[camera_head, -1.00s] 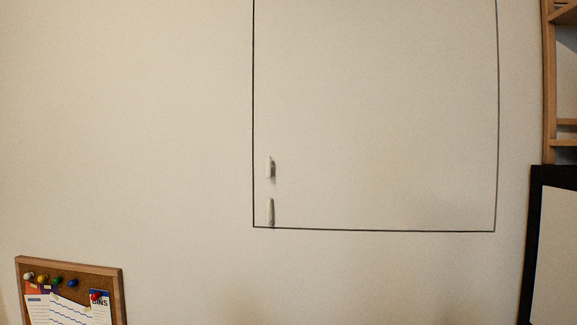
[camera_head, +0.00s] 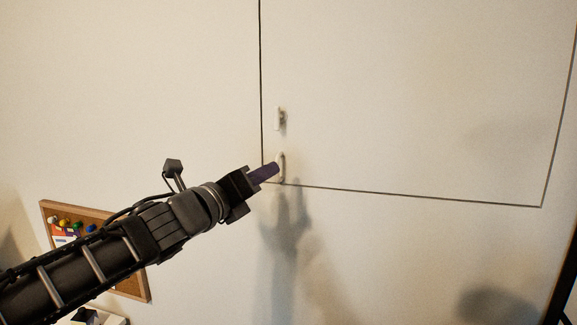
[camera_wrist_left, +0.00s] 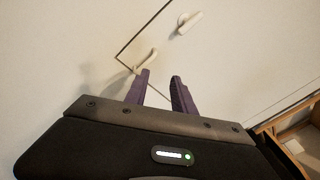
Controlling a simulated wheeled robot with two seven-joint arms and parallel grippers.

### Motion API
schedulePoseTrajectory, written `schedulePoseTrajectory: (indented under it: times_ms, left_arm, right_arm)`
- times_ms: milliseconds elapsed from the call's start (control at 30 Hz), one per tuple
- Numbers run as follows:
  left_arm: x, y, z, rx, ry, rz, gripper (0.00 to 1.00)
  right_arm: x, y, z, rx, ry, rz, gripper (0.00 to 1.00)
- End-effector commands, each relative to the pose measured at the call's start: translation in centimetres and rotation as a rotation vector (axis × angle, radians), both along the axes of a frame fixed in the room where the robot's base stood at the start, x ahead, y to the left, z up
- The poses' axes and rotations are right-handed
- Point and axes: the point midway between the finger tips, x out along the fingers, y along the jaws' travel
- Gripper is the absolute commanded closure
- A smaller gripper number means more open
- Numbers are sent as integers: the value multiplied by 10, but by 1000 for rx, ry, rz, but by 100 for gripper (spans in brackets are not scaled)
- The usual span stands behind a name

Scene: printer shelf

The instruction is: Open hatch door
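The hatch door (camera_head: 420,90) is a pale panel flush with the wall, outlined by a thin dark seam; it looks closed. A small white lower handle (camera_head: 282,167) sits near its lower left corner, and a white upper handle or latch (camera_head: 281,118) sits above it. My left gripper (camera_head: 274,170) is at the lower handle. In the left wrist view its two purple fingers (camera_wrist_left: 161,75) are apart with an empty gap. The lower handle (camera_wrist_left: 146,61) is just beyond the left finger's tip; contact is unclear. The upper latch (camera_wrist_left: 187,22) is farther off. My right gripper is out of view.
A cork board (camera_head: 134,284) with pins and papers hangs at lower left, partly behind my left arm. A wooden shelf (camera_wrist_left: 265,128) shows at the right of the wrist view. The wall around the hatch is clear.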

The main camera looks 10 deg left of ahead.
Motion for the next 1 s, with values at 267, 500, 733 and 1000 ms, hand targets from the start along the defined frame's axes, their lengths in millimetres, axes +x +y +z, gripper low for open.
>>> schedulePoseTrajectory:
  times_ms: [267, 500, 733, 1000]
  left_arm:
    - [6, 17, 2, 571, -151, 57, 70]
    - [6, 17, 1, 596, -158, 55, 70]
    - [10, 15, 1, 595, -157, 54, 70]
    - [42, 6, 1, 596, -155, 54, 70]
  right_arm:
    - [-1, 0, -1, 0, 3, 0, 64]
    - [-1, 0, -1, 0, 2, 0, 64]
    - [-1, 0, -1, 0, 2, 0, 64]
    - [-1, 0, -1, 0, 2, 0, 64]
